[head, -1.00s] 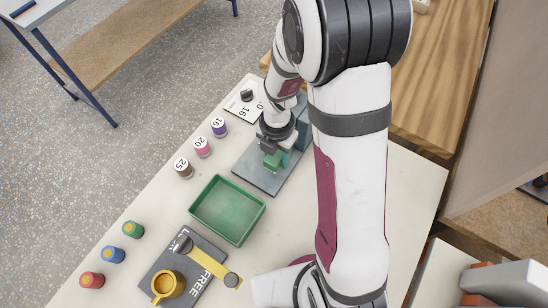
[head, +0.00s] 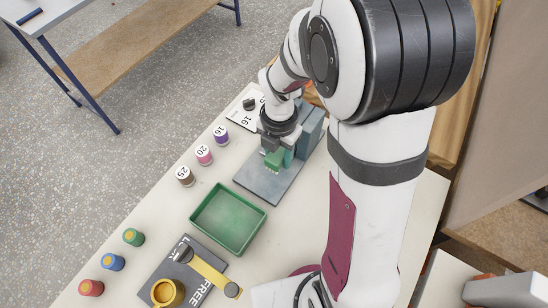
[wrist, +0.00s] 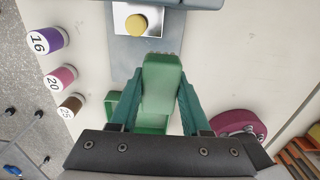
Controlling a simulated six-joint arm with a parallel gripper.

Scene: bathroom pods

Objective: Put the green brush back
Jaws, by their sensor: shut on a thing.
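The green brush (head: 273,158) is in my gripper (head: 279,151), above a grey plate (head: 262,184) on the bench. The wrist view shows the brush as a green block (wrist: 160,88) between the two teal fingers of my gripper (wrist: 161,100). The fingers are shut on it. A blue-grey block (head: 312,128) stands at the far right of the plate, partly hidden by my arm. The wrist view shows a yellow round knob (wrist: 136,25) on a pale square ahead of the brush. I cannot tell whether the brush touches anything below.
An empty green tray (head: 205,222) lies nearer than the plate. Numbered purple (head: 221,134), pink (head: 204,155) and brown (head: 185,176) jars line the left edge. Green, blue and red jars stand nearer.

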